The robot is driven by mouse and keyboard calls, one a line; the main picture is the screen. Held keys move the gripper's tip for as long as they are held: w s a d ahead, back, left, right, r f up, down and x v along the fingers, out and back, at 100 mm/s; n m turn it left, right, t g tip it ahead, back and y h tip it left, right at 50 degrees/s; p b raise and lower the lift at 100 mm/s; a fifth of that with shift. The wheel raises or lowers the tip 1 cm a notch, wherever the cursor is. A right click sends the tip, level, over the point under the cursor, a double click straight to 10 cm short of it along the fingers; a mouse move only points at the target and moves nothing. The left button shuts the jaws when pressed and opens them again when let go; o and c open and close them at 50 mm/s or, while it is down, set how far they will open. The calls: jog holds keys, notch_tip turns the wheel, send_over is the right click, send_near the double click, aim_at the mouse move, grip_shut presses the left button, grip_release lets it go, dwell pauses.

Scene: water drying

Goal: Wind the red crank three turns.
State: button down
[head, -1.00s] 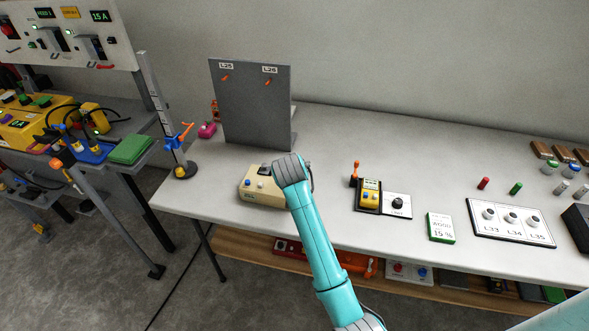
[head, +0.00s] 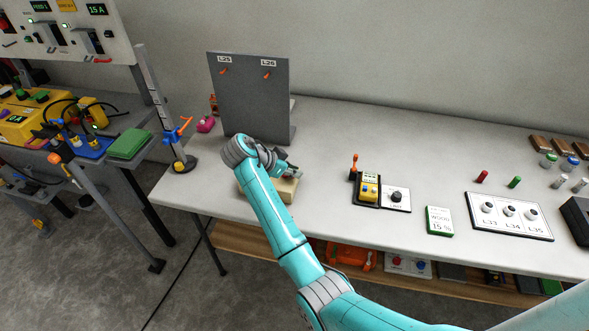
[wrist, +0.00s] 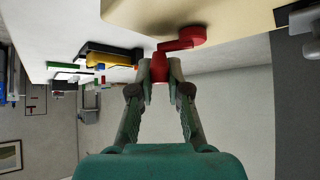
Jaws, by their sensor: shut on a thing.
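The red crank (wrist: 185,40) shows in the wrist view, on the side of a cream box. Its arm runs from a round red hub to a red handle (wrist: 160,68). My gripper (wrist: 160,72) is shut on that handle, one finger on each side of it. In the head view the cream box (head: 284,191) stands on the white bench, partly covered by my arm. My gripper (head: 285,172) is near the box's far right side there. The crank itself is hidden in the head view.
A grey upright panel (head: 247,98) stands just behind the box. To the right are a small yellow meter (head: 369,190) with an orange-tipped lever, a black knob plate (head: 397,197) and a green-edged card (head: 439,221). A post with a blue and orange clamp (head: 178,133) stands left.

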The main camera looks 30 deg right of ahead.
jog(key=shift+s+a+m+g, duration=0.1)
jog(key=shift+a+m+g, duration=0.2)
jog(key=shift+m+g, duration=0.7)
jog(key=shift+f+m, duration=0.1)
jog(key=shift+m, duration=0.2)
jog(key=c, duration=1.1)
grip_release()
